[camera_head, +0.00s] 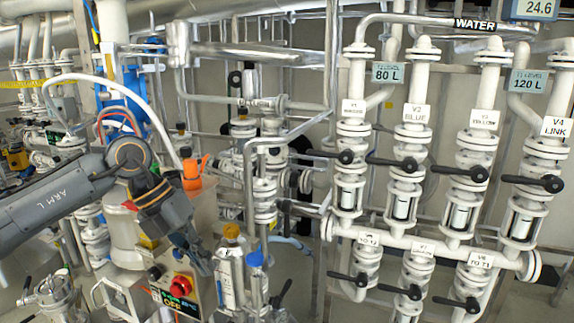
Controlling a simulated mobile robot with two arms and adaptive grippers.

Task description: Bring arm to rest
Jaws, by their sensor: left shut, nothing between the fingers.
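My left arm (60,205), marked "ARM L", comes in from the left and bends downward at its wrist. My left gripper (203,266) points down, shut and empty. It hangs just left of a bottle with a yellow cap (231,231), above and beside a control panel with a red knob (181,285). I cannot tell whether its tips touch anything. My right gripper is not in view.
A bottle with a blue cap (254,258) stands right of the yellow-capped one. A white pipe rack with black-handled valves fills the right, including V1 (354,108) and V4 (556,127). An orange-topped part (192,172) is close to my wrist.

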